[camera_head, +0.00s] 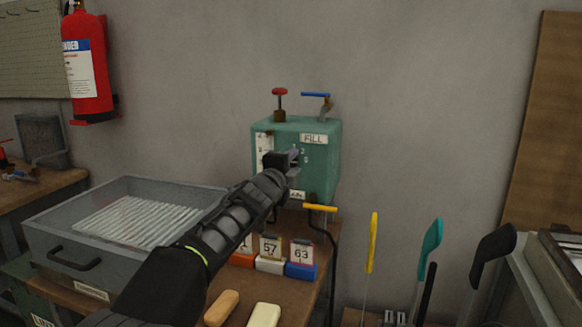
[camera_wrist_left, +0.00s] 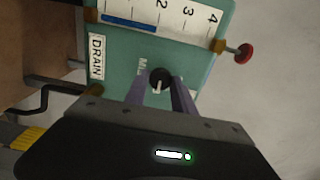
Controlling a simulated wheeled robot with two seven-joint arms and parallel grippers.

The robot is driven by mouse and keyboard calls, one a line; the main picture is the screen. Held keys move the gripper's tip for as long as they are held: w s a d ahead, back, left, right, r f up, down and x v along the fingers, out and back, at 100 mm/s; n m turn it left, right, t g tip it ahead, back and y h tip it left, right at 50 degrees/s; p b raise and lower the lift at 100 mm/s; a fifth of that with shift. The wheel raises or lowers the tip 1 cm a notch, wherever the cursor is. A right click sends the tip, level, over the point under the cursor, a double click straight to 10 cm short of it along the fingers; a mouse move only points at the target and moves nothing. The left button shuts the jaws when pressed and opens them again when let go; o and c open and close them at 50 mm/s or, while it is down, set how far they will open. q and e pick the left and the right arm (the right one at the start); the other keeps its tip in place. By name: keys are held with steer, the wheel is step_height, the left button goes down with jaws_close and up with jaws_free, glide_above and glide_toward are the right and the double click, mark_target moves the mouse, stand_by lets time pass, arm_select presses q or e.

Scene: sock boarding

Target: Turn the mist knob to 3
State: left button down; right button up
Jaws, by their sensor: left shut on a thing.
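A teal box (camera_head: 326,172) with a FILL label stands against the wall. Small dial numbers show on its front beside my left gripper (camera_head: 291,157). In the left wrist view, a round black mist knob (camera_wrist_left: 160,77) with a pale pointer mark sits on the teal panel, between the two fingers of my left gripper (camera_wrist_left: 160,88), which is shut on it. The lettering beside the knob is partly hidden, and I cannot tell which number the pointer meets. In the head view the gripper hides the knob. My right gripper is not in view.
A red valve (camera_head: 279,93) and a blue lever (camera_head: 316,95) top the box; a yellow handle (camera_head: 320,207) sits below. A grey tray of white rods (camera_head: 60,231) stands left. Numbered blocks (camera_head: 300,271) lie on the table. Coloured paddles (camera_head: 431,238) stand right.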

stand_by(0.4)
arm_select(q)
steer(key=c, duration=1.1)
jaws_free()
steer(key=shift+s, duration=0.1)
steer(key=shift+s+a+b, duration=0.1)
steer(key=shift+s+b, duration=0.1)
steer(key=shift+b, duration=0.15)
steer(key=b+v, duration=0.3)
steer(key=v, duration=0.4)
steer(key=shift+b, duration=0.35)
